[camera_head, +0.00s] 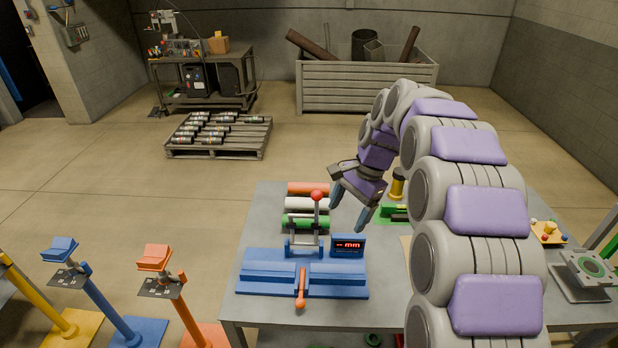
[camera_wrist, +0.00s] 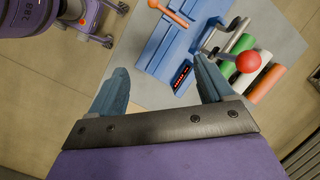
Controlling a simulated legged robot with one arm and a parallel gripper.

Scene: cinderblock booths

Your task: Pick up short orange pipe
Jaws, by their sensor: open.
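The short orange pipe (camera_head: 309,188) lies at the back of the grey table, behind a white pipe (camera_head: 307,203) and a green pipe (camera_head: 305,221). In the wrist view the orange pipe (camera_wrist: 267,84) is at the right, beside the white pipe (camera_wrist: 252,72) and green pipe (camera_wrist: 238,57). My gripper (camera_head: 350,213) is open and empty, above the table to the right of the pipes. In the wrist view its two blue-grey fingers (camera_wrist: 160,90) are spread wide, with no pipe between them.
A blue fixture (camera_head: 262,278) with a red-knobbed lever (camera_head: 317,196) and a small display (camera_head: 348,246) stands in front of the pipes. A yellow-and-black item (camera_head: 397,185) and a green item (camera_head: 394,213) are right of my gripper. Open floor lies behind the table.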

